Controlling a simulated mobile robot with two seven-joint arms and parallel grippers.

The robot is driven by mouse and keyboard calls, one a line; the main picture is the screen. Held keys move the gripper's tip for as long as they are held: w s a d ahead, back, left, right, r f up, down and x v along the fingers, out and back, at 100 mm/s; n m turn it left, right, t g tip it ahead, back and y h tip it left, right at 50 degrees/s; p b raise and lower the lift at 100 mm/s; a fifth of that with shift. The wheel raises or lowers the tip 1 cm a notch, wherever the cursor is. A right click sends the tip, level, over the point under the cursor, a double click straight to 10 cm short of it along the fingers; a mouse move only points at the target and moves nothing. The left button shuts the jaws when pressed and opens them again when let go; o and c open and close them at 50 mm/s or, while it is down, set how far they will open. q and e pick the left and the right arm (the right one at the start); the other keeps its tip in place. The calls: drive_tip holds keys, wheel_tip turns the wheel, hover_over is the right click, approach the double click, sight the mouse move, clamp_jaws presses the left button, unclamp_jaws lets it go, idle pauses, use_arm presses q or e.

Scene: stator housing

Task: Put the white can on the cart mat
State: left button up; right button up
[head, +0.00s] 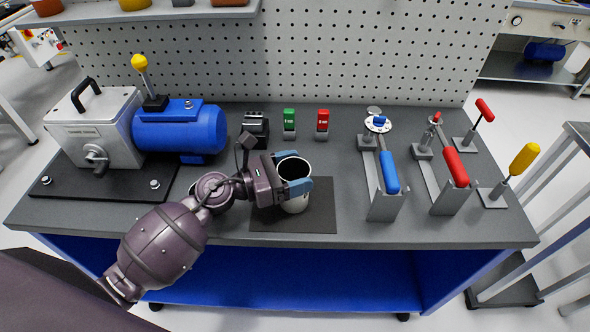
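The white can (296,206), open at the top with a dark inside, is upright or nearly so over the dark cart mat (262,222) at the front middle of the bench, in the head view. My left gripper (294,176) reaches in from the left with its blue fingers at the near and far sides of the can, close against its upper part. It looks shut on the can. The near finger hides part of the can's wall. I cannot tell whether the can's base touches the mat. My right gripper is not in view.
A blue motor (178,130) with a grey gearbox (97,128) stands on a black plate at left. Green (289,122) and red (322,122) switches stand behind the mat. Toggle clamps with blue (389,172) and red (455,166) handles stand at right. A pegboard (290,55) closes the back.

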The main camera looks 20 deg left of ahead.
use_arm(q)
drive_tip(key=o, duration=0.4)
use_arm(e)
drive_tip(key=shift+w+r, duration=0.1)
use_arm(q)
drive_tip(key=shift+r, duration=0.2)
drive_tip(key=shift+s+a+f, duration=0.1)
drive_tip(key=shift+s+a, duration=0.1)
drive_tip(key=shift+a, duration=0.05)
drive_tip(key=b+v, duration=0.2)
drive_tip(key=v, duration=0.9)
drive_tip(key=shift+s+a, duration=0.15)
drive_tip(key=shift+a, duration=0.05)
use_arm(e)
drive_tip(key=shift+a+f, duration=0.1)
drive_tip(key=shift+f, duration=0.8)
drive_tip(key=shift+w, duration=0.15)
